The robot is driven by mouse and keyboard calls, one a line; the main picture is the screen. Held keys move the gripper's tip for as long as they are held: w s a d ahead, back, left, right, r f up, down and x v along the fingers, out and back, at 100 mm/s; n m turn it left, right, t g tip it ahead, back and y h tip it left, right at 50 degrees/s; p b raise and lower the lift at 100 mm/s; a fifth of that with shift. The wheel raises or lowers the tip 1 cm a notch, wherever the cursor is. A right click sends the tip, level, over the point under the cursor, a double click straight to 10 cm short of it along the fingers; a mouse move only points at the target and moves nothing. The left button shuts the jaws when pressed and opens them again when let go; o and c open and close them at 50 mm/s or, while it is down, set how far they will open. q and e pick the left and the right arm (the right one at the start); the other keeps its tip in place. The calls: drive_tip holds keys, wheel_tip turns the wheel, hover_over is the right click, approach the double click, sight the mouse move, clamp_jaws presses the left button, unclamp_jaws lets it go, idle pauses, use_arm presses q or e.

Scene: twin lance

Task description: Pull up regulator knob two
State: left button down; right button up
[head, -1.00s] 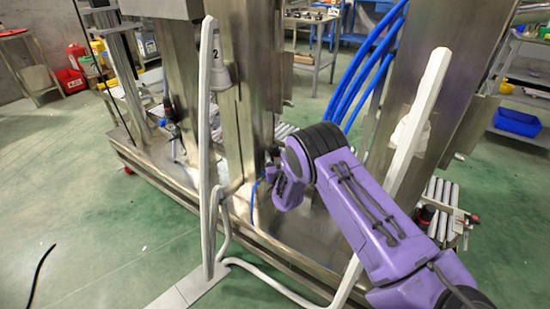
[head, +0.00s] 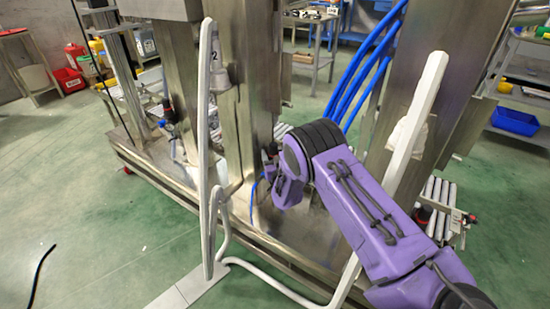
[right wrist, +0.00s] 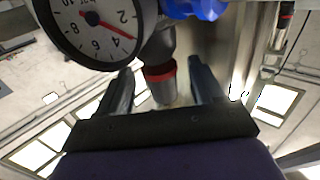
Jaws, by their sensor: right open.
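In the right wrist view a regulator knob (right wrist: 163,84), grey with a red ring at its upper end, sits between the two fingers of my right gripper (right wrist: 161,80). The fingers are open, one on each side of it, with a visible gap on both sides. In the head view my right gripper (head: 270,171) is low beside the steel post marked 2, largely hidden by my purple wrist; the knob is hard to make out there. My left gripper is not in view.
A round pressure gauge (right wrist: 97,26) and a blue fitting (right wrist: 196,8) are close to the knob. White curved bars (head: 205,150) stand in front of the steel frame. Blue hoses (head: 365,70) hang behind my arm. Another regulator (head: 168,112) stands at the left.

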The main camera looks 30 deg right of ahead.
drive_tip(key=p+v, duration=0.1)
drive_tip(key=v, duration=0.9)
drive_tip(key=shift+s, duration=0.2)
drive_tip(key=shift+a, duration=0.1)
